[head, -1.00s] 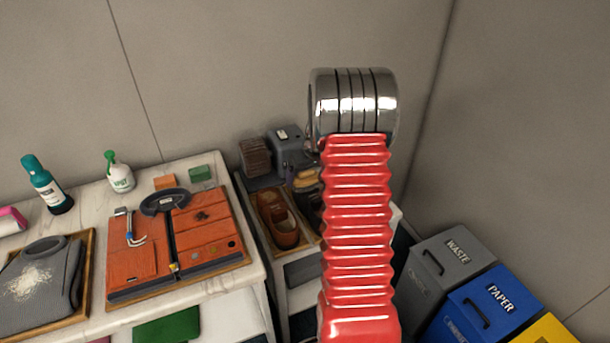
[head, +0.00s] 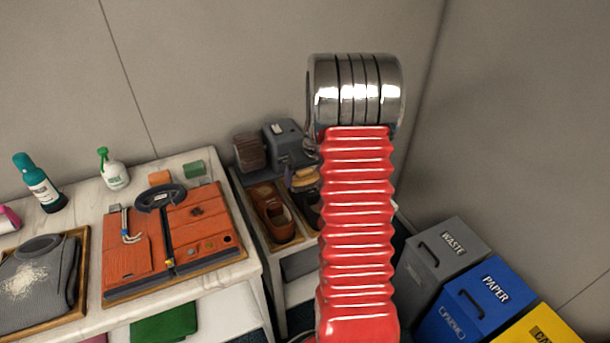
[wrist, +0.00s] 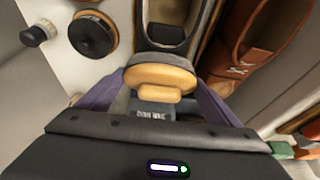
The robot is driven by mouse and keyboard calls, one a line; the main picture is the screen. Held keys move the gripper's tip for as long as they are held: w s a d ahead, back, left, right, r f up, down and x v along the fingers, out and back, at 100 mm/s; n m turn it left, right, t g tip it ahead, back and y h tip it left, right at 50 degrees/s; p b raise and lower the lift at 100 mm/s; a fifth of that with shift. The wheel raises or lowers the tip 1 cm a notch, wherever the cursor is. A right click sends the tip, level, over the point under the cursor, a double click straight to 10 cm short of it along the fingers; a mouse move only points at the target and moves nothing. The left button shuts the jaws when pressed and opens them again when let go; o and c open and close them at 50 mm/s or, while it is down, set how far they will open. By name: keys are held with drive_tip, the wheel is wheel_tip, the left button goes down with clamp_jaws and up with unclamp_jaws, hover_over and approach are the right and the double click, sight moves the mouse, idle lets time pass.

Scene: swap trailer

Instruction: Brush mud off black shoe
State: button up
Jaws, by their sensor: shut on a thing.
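My gripper (wrist: 160,100) is shut on a wooden brush (wrist: 160,76), its purple fingers on either side of the handle. In the head view the brush (head: 305,179) shows just left of my red arm. In the head view the shoe (head: 309,212) is mostly hidden behind my arm. I cannot tell whether the brush touches the shoe, and mud is not clear to see.
A brown shoe (head: 270,215) stands left of the black one on the same low bench. A grey machine (head: 288,142) with a brown roller (head: 249,151) stands behind. The cluttered white table (head: 215,285) is left, bins (head: 440,265) right.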

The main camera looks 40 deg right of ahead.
drive_tip(key=shift+w+d+r, duration=0.1)
drive_tip(key=shift+w+r, duration=0.1)
drive_tip(key=shift+r, duration=1.25)
drive_tip(key=shift+w+d+r, duration=0.1)
drive_tip(key=shift+w+r, duration=0.1)
drive_tip(key=shift+r, duration=1.25)
drive_tip(key=shift+r, duration=0.15)
drive_tip(key=shift+w+r, duration=0.15)
drive_tip(key=shift+r, duration=1.2)
